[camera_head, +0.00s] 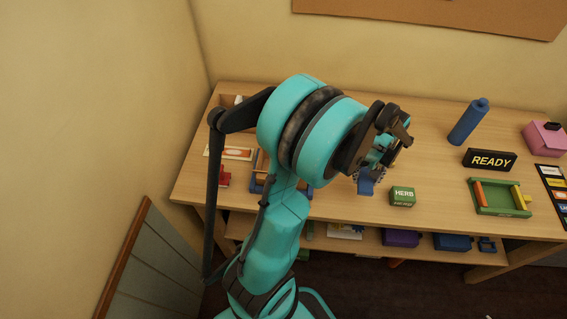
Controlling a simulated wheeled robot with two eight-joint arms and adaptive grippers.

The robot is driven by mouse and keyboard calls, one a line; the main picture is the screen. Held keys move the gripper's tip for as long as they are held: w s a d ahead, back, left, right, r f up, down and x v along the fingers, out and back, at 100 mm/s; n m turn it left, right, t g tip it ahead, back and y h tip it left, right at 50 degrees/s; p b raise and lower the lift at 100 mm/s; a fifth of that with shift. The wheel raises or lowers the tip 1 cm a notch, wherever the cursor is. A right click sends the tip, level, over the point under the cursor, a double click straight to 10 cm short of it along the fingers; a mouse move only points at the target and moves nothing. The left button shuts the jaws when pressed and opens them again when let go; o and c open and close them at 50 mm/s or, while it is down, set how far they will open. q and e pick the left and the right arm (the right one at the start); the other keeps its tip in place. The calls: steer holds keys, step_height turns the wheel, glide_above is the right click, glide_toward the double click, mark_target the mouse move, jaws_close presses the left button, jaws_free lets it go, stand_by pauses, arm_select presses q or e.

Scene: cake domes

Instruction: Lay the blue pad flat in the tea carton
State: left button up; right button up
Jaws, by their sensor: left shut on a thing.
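My left gripper (369,174) hangs over the middle of the table (435,150), shut on a small blue thing, likely the blue pad (366,187). Its fingers hide much of the pad, and I cannot tell how it is tilted. A green box marked HERB (403,196) stands just right of the gripper. I cannot make out which thing is the tea carton. A wooden tray with blue edges (259,187) at the left is partly hidden by my arm. My right gripper is not in view.
A blue bottle (467,124), a black READY sign (490,160), a green tray (503,210) and a pink box (543,138) stand at the right. A card (230,153) and a red thing (224,177) lie at the left. A lower shelf holds several bins.

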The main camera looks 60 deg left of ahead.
arm_select(q)
steer(key=shift+r+p, duration=1.5)
steer(key=shift+r, duration=0.85)
steer(key=shift+f, duration=0.15)
